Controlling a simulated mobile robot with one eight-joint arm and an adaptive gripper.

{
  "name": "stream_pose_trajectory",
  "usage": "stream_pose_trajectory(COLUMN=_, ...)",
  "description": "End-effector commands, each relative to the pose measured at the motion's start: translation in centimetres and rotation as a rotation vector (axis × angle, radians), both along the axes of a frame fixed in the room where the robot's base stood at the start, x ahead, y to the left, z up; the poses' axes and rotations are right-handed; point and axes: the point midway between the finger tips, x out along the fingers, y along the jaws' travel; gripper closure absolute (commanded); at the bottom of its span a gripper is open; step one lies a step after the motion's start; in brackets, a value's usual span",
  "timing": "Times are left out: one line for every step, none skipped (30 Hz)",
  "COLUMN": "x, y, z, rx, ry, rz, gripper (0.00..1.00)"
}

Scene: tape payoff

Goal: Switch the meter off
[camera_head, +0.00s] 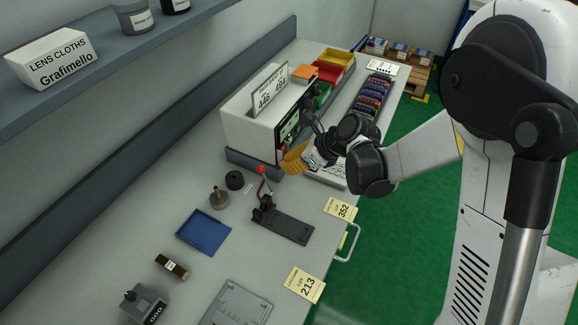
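The meter (250,123) appears to be the white box-shaped instrument on the bench. A lit greenish display (290,125) shows on its dark front, which faces right, and a printed sign (269,92) stands on its top. My gripper (313,112) is in front of the meter's face, at its right side, with dark finger parts close to the panel. Whether it touches the panel cannot be told. The wrist and fingers hide part of the front, and no power switch can be made out. The finger opening is too small and dark to read.
A yellow-orange piece (294,158) shows beside my wrist. A red-knobbed lever press (284,226), a blue tray (203,231) and a small grey counter (144,304) are nearer on the bench. Coloured bins (335,62) stand behind the meter. A shelf (110,50) overhangs the left.

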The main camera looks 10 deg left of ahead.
Motion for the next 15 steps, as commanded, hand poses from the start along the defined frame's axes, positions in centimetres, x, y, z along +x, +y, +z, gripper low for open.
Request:
stream_pose_trajectory(x=0.11, y=0.22, z=-0.27, rx=0.001, ry=-0.002, rz=0.000, gripper=1.00)
stream_pose_trajectory(x=0.13, y=0.28, z=-0.31, rx=0.001, ry=-0.002, rz=0.000, gripper=1.00)
stream_pose_trajectory(x=0.15, y=0.31, z=-0.22, rx=0.001, ry=-0.002, rz=0.000, gripper=1.00)
stream_pose_trajectory(x=0.16, y=0.31, z=-0.10, rx=0.001, ry=-0.002, rz=0.000, gripper=1.00)
stream_pose_trajectory(x=0.17, y=0.30, z=-0.05, rx=0.002, ry=-0.002, rz=0.000, gripper=1.00)
stream_pose_trajectory(x=0.17, y=0.31, z=-0.03, rx=0.002, ry=-0.002, rz=0.000, gripper=1.00)
stream_pose_trajectory(x=0.18, y=0.30, z=-0.02, rx=0.002, ry=-0.002, rz=0.000, gripper=1.00)
stream_pose_trajectory(x=0.18, y=0.31, z=-0.01, rx=0.002, ry=-0.002, rz=0.000, gripper=1.00)
stream_pose_trajectory(x=0.20, y=0.32, z=0.02, rx=0.003, ry=-0.002, rz=-0.001, gripper=1.00)
stream_pose_trajectory(x=0.20, y=0.32, z=0.05, rx=0.003, ry=-0.002, rz=-0.001, gripper=1.00)
stream_pose_trajectory(x=0.21, y=0.33, z=0.10, rx=0.004, ry=-0.002, rz=-0.001, gripper=1.00)
stream_pose_trajectory(x=0.21, y=0.34, z=0.20, rx=0.004, ry=-0.002, rz=-0.001, gripper=1.00)
stream_pose_trajectory(x=0.22, y=0.35, z=0.31, rx=0.004, ry=-0.002, rz=-0.001, gripper=1.00)
stream_pose_trajectory(x=0.23, y=0.35, z=0.43, rx=0.004, ry=-0.003, rz=-0.001, gripper=1.00)
stream_pose_trajectory(x=0.23, y=0.37, z=0.63, rx=0.004, ry=-0.003, rz=-0.001, gripper=1.00)
